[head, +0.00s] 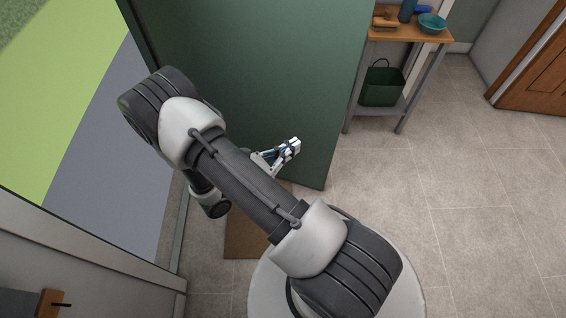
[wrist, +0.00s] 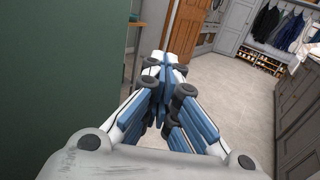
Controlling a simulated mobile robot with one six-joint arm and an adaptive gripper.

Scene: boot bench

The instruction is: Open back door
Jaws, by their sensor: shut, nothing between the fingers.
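The back door (head: 270,80) is a dark green panel that stands swung away from its frame, with grass and grey paving visible through the opening at the left. In the wrist view the green door (wrist: 60,75) fills the left side. My gripper (head: 295,147) is shut and empty, in front of the door's face near its lower free edge. In the wrist view the fingers of my gripper (wrist: 163,62) meet, with nothing between them. No door handle shows in either view. I cannot tell whether the gripper touches the door.
A brown mat (head: 243,235) lies under my arm. Tiled floor (head: 450,210) at the right is clear. Coats (wrist: 285,27) hang far off.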

